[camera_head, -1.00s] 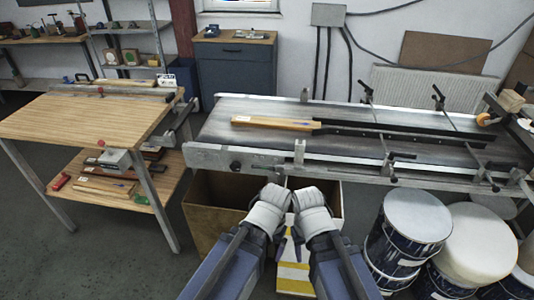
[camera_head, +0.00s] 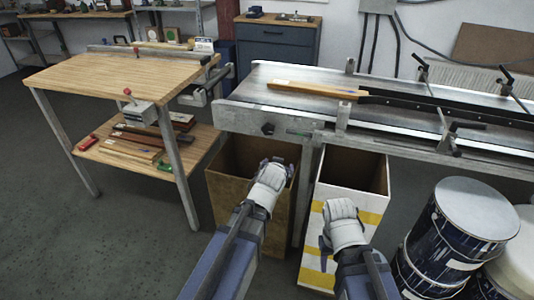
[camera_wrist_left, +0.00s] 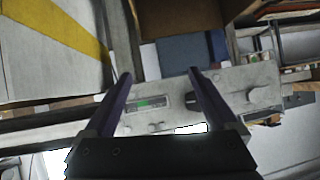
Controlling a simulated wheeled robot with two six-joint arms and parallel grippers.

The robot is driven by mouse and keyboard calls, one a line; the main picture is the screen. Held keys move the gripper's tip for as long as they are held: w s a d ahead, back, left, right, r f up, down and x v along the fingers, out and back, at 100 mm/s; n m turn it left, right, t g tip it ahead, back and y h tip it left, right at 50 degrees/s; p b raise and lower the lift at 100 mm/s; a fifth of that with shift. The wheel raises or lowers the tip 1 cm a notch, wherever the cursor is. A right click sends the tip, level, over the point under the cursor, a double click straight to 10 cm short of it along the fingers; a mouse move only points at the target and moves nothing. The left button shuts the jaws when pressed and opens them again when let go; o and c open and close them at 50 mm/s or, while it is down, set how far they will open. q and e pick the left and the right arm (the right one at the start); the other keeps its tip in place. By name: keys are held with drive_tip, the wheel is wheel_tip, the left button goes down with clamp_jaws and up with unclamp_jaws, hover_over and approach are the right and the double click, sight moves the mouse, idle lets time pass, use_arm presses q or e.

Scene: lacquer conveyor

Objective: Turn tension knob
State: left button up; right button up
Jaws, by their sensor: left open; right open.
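The black tension knob (camera_head: 268,128) sits on the front side of the conveyor's left end, beside a small green-marked scale (camera_head: 297,132). My left gripper (camera_head: 277,164) is below the knob and apart from it, in front of the brown bin. In the left wrist view its two open fingers (camera_wrist_left: 161,74) have nothing between them close up; the scale (camera_wrist_left: 148,102) shows beyond them, and the dark knob (camera_wrist_left: 190,101) is partly behind the right-hand finger. My right gripper (camera_head: 326,248) is open and empty in front of the striped bin.
The conveyor (camera_head: 235,117) carries a wooden piece (camera_head: 315,89). Below are a brown bin (camera_head: 228,199) and a yellow-striped white bin (camera_head: 318,225). Paint drums (camera_head: 455,235) stand at right. A wooden workbench (camera_head: 110,76) is at left, with open floor before it.

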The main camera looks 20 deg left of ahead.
sight(267, 132)
use_arm(q)
drive_tip(key=w+a+m+t+h+b, duration=0.2)
drive_tip(key=w+a+t+h+b, duration=0.15)
drive_tip(key=a+t+b, duration=0.95)
drive_tip(key=w+d+r, duration=0.1)
drive_tip(key=w+d, duration=0.1)
drive_tip(key=w+d+r+g, duration=0.1)
drive_tip(key=w+d, duration=0.1)
drive_tip(key=w, duration=0.1)
drive_tip(key=w+d+r+g, duration=0.1)
drive_tip(key=w+d+r, duration=0.1)
drive_tip(key=shift+w+y, duration=0.25)
drive_tip(key=shift+w, duration=0.1)
use_arm(e)
wheel_tip(267, 132, down, 16)
drive_tip(key=shift+r, duration=0.1)
use_arm(q)
drive_tip(key=c, duration=1.3)
drive_tip(key=shift+a+m, duration=0.1)
drive_tip(key=shift+m, duration=0.2)
drive_tip(key=shift+c, duration=0.4)
